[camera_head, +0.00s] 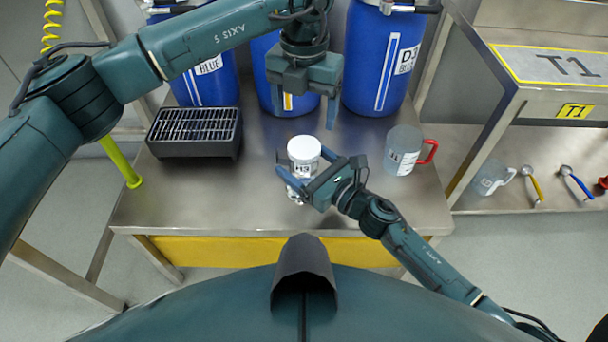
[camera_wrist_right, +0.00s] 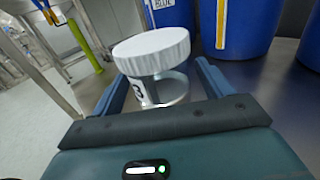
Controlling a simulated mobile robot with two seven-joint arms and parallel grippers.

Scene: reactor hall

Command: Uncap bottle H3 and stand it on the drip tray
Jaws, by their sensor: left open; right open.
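Bottle H3 (camera_head: 303,167) stands upright on the steel table, with a white ribbed cap on it. In the right wrist view the cap (camera_wrist_right: 152,50) is on top of the clear bottle body (camera_wrist_right: 165,90). My right gripper (camera_head: 305,172) is open, with its fingers on either side of the bottle; I cannot tell whether they touch it. My left gripper (camera_head: 304,118) is open and empty above and behind the bottle, pointing down. The drip tray (camera_head: 194,152), a black box with a metal grate, sits at the table's left.
Blue drums (camera_head: 383,60) stand along the table's back. A clear jug with a red handle (camera_head: 402,150) stands right of the bottle. A shelf (camera_head: 520,160) at the right holds another jug (camera_head: 490,178) and tools. The table front left is clear.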

